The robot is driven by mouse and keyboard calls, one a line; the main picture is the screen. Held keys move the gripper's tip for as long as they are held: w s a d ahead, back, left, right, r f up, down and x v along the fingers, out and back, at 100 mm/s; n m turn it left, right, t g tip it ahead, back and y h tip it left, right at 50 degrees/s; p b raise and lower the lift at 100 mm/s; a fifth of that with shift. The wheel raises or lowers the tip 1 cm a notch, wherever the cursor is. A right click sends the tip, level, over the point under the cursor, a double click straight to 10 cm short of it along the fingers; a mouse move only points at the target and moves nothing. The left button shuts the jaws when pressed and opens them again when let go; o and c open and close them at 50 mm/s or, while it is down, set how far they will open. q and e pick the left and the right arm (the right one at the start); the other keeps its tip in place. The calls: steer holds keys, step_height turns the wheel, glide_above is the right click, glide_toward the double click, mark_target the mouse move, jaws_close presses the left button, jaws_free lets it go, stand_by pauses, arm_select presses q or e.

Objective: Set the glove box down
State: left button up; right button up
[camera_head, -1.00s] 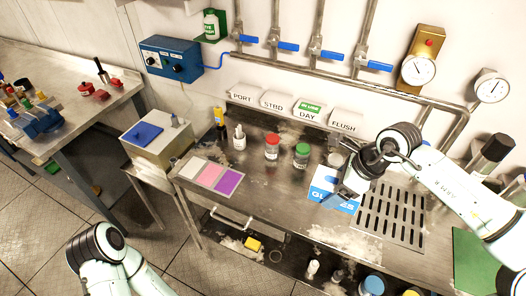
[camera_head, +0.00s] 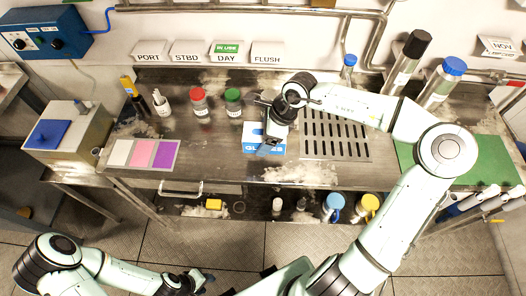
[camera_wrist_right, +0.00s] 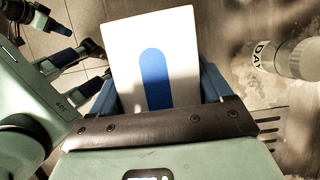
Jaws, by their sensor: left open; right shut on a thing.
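The glove box (camera_head: 252,136), white and blue with "GLOVES" lettering, is at the steel bench, left of the slotted drain panel. My right gripper (camera_head: 268,141) is over it and hides part of it. In the right wrist view the white box (camera_wrist_right: 122,50) with its blue oval sits between the blue fingers of my right gripper (camera_wrist_right: 160,90), which is shut on it. Whether the box's underside touches the bench cannot be told. My left gripper (camera_head: 200,282) is open and low, in front of the bench, away from the box.
Red-capped (camera_head: 201,106) and green-capped (camera_head: 233,103) jars stand left of the box. Colour cards (camera_head: 142,153) lie at the bench's left. The drain panel (camera_head: 336,136) and a green mat (camera_head: 485,160) are to the right. Bare bench (camera_head: 215,165) shows beside the box.

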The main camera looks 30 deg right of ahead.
glide_above(264, 158)
step_height(264, 158, down, 4)
steer(key=shift+w+f+b, duration=0.1)
steer(key=shift+b, duration=0.25)
step_height(264, 158, down, 4)
steer(key=shift+r+b, duration=0.1)
steer(key=shift+b, duration=0.45)
steer(key=shift+r, duration=0.1)
arm_select(q)
steer(key=s+f, duration=0.2)
steer(key=shift+f, duration=0.4)
arm_select(e)
steer(key=shift+w, duration=0.1)
steer(key=o, duration=1.1)
arm_select(q)
steer(key=shift+r, duration=0.1)
